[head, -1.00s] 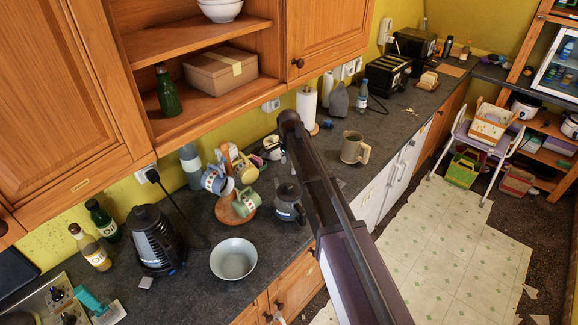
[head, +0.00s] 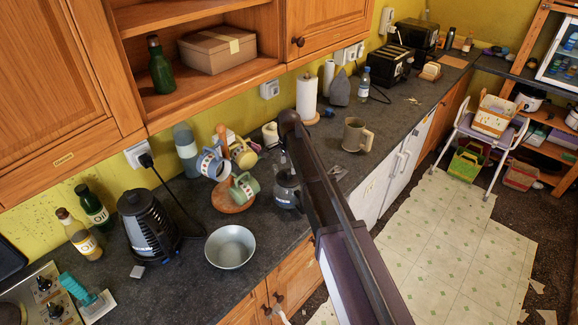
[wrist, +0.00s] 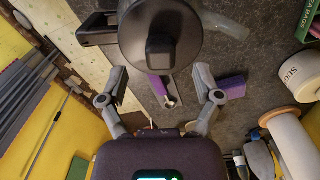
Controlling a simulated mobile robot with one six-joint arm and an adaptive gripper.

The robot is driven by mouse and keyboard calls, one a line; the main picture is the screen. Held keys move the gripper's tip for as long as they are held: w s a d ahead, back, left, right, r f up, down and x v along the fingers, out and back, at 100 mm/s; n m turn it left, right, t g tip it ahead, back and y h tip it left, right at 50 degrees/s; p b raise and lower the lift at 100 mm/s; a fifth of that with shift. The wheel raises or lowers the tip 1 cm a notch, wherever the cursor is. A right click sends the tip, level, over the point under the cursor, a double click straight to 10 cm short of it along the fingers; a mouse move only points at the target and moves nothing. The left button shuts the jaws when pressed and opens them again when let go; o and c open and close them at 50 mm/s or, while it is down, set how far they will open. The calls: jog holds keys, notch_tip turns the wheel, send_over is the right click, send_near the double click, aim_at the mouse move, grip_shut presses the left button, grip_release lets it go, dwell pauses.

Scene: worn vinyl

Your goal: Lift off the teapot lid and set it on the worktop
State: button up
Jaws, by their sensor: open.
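The dark grey teapot (head: 286,196) stands on the worktop, partly hidden behind my arm in the head view. In the wrist view I see its round dark lid (wrist: 137,35) from above, with a squarish knob (wrist: 160,47) in the middle. The teapot's black handle (wrist: 95,27) points left there. My gripper (wrist: 161,80) is open, its two fingers spread apart. The lid lies beyond the fingertips in the picture, with its knob roughly centred between them, and nothing is held. The head view hides my gripper behind the arm.
A metal bowl (head: 230,247) stands left of the teapot on the worktop (head: 190,290). Some worktop around the beige mug is bare.

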aim_at(289, 171)
jog(key=shift+f+b, duration=1.35)
jog(key=shift+f, duration=0.35)
grip_shut()
